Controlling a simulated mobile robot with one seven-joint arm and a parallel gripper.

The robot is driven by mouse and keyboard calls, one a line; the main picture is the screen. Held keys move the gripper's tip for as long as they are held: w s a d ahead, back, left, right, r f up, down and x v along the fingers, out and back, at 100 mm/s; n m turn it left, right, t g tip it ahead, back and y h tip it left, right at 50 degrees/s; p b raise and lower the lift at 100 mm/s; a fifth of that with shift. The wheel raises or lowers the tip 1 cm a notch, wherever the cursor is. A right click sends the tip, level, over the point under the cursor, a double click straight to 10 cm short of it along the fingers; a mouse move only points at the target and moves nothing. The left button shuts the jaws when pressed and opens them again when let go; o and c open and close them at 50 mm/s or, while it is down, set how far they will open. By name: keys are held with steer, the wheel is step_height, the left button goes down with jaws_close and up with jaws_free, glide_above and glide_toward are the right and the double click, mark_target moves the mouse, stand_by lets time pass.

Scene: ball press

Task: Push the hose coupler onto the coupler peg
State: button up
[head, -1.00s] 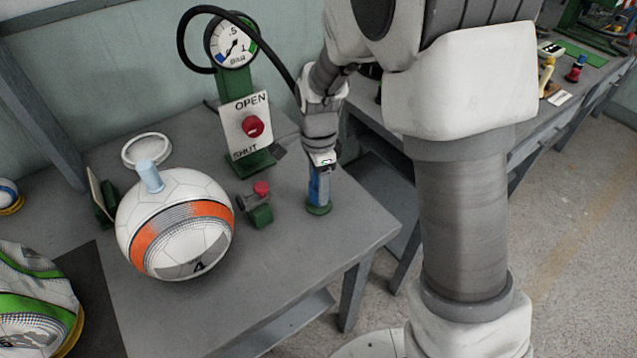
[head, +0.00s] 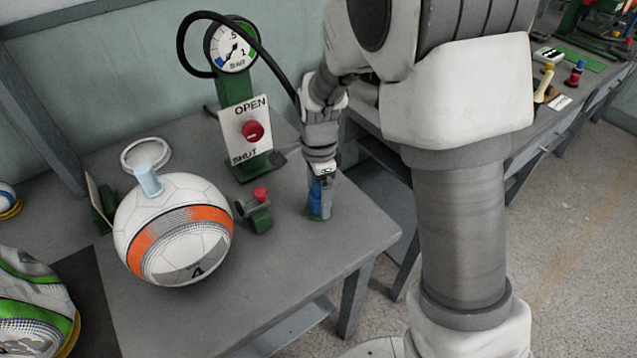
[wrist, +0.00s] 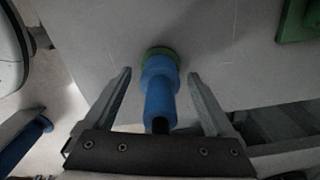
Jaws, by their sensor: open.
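The blue hose coupler (head: 315,203) stands upright on the green coupler peg (head: 318,218) near the table's right edge. In the wrist view the coupler (wrist: 160,98) sits against the round green peg base (wrist: 161,52). The peg's upper part is hidden by the coupler. My gripper (head: 320,180) is above the peg, pointing down. Its fingers (wrist: 160,73) are open, one on each side of the coupler, with gaps between. A short black piece of hose (wrist: 160,126) shows at the coupler's near end.
The green gauge stand (head: 237,90) with its OPEN/SHUT plate (head: 247,127) and red knob stands left of my gripper. A small green valve with a red button (head: 259,194) is close left of the peg. A ball (head: 175,230) sits further left. The table's front right is clear.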

step_height(320, 180, up, 17)
steer(key=p, duration=0.3)
steer(key=shift+r+p, duration=0.15)
steer(key=shift+p, duration=0.15)
steer(key=s+d+r+n+t+p, duration=0.2)
steer(key=s+d+r+n, duration=0.4)
steer(key=s, duration=0.3)
steer(key=s+d+r+n+t+p, duration=0.3)
steer(key=s+d+r+n+p, duration=0.1)
steer(key=s+d+r+n, duration=0.2)
steer(key=shift+s+d+r+n+t, duration=0.3)
steer(key=shift+s+r+n, duration=0.6)
steer(key=shift+s, duration=0.95)
steer(key=shift+f, duration=0.2)
